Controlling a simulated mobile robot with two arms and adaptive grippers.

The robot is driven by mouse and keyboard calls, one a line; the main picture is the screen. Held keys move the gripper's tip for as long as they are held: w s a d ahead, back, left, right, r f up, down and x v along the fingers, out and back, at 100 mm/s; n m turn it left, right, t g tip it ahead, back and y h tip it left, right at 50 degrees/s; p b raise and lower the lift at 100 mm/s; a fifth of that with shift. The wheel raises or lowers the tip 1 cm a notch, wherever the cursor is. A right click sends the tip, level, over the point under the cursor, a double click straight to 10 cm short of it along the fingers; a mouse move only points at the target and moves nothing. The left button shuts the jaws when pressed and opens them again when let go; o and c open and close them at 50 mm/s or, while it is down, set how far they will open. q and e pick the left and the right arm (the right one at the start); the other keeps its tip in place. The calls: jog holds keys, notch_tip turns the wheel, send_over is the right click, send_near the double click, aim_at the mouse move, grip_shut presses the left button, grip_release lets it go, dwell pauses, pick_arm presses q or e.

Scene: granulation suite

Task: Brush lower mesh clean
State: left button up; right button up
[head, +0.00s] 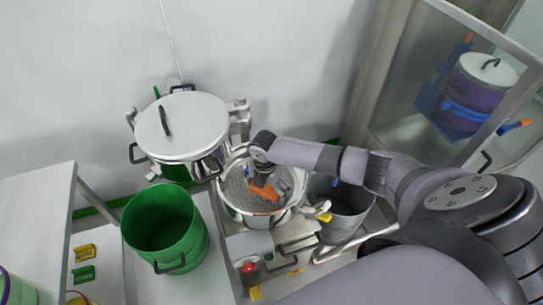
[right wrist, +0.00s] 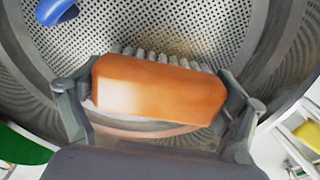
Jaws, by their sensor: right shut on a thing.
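The lower mesh (head: 236,190) is a round perforated metal disc inside an open steel sieve pan. It fills the upper part of the right wrist view (right wrist: 190,22), with a yellowish-brown stain near the bristles. My right gripper (right wrist: 155,100) is shut on an orange brush (right wrist: 155,88), gripped at both ends of its block. The pale bristles point at the mesh; I cannot tell whether they touch it. The brush also shows in the head view (head: 264,192), over the pan. A blue thing (right wrist: 54,10) lies at the mesh's upper left in the wrist view. My left gripper is not in view.
A lidded steel vessel (head: 182,125) stands behind the pan to the left. A green bucket (head: 163,228) is at front left, a grey bin (head: 343,205) right of the pan. A red button (head: 249,267) is on the base. A glass-panelled cabinet (head: 400,110) stands at right.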

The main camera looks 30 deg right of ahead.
aim_at(254, 190)
jog(key=shift+w+a+r, duration=0.1)
jog(key=shift+w+a, duration=0.2)
jog(key=shift+a, duration=0.55)
jog(key=shift+w+a+r, duration=0.1)
jog(key=shift+w+a, duration=0.15)
jog(key=shift+a, duration=0.6)
jog(key=shift+w+d+f+b, duration=0.15)
jog(key=shift+w+b, duration=0.15)
jog(key=shift+w, duration=0.05)
jog(key=shift+w+d+f+b, duration=0.1)
jog(key=shift+w+d+b, duration=0.05)
jog(key=shift+w+b, duration=0.15)
jog(key=shift+s+d+r+p, duration=0.15)
jog(key=shift+d+p, duration=0.15)
jog(key=shift+d, duration=0.3)
jog(key=shift+s+d+f, duration=0.1)
jog(key=shift+s+d, duration=0.1)
jog(key=shift+d, duration=0.45)
jog(key=shift+s+d+f, duration=0.1)
jog(key=shift+s+d, duration=0.1)
jog(key=shift+d, duration=0.4)
